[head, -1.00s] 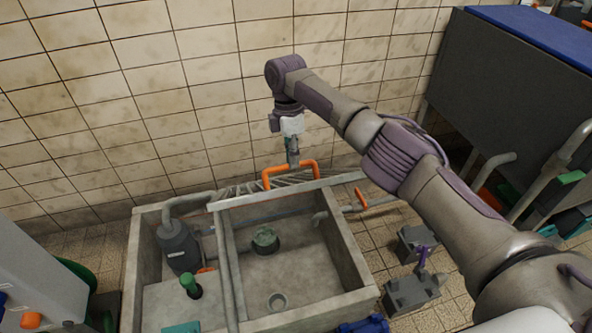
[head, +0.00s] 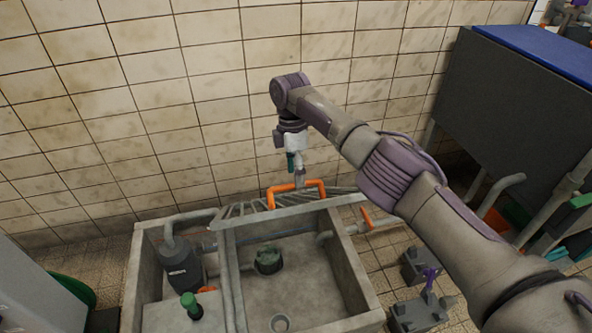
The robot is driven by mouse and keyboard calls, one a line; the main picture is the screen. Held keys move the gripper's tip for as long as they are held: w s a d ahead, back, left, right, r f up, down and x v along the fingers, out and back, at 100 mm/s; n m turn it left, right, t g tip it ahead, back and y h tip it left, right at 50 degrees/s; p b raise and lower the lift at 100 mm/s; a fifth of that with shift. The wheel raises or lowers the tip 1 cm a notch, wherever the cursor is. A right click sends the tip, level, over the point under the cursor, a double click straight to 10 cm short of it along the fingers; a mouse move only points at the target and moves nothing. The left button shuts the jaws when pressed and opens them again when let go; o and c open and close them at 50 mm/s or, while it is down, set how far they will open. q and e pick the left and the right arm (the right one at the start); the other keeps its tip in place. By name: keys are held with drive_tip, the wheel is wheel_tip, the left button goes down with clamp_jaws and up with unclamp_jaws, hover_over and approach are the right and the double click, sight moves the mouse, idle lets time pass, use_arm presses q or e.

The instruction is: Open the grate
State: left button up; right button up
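The grate (head: 240,209) is a grey slatted panel, seen at a shallow angle along the rear rim of the concrete basin; its exact tilt is hard to tell. An orange handle (head: 283,188), a squared loop, stands at the grate's rear middle. My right gripper (head: 299,181) reaches down from above, with its fingers closed at the top bar of the handle. The basin's right compartment is uncovered, so its floor shows. My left gripper is not in view.
The concrete basin (head: 352,275) holds a dark pump (head: 182,268) at left and a round green-grey fitting (head: 268,260) at right. A tiled wall (head: 200,110) stands close behind. A dark cabinet (head: 500,100) and grey pipes stand at right.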

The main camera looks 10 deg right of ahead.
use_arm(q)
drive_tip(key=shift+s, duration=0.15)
use_arm(e)
drive_tip(key=v, duration=0.7)
drive_tip(key=shift+r, duration=0.35)
drive_tip(key=shift+s, duration=0.1)
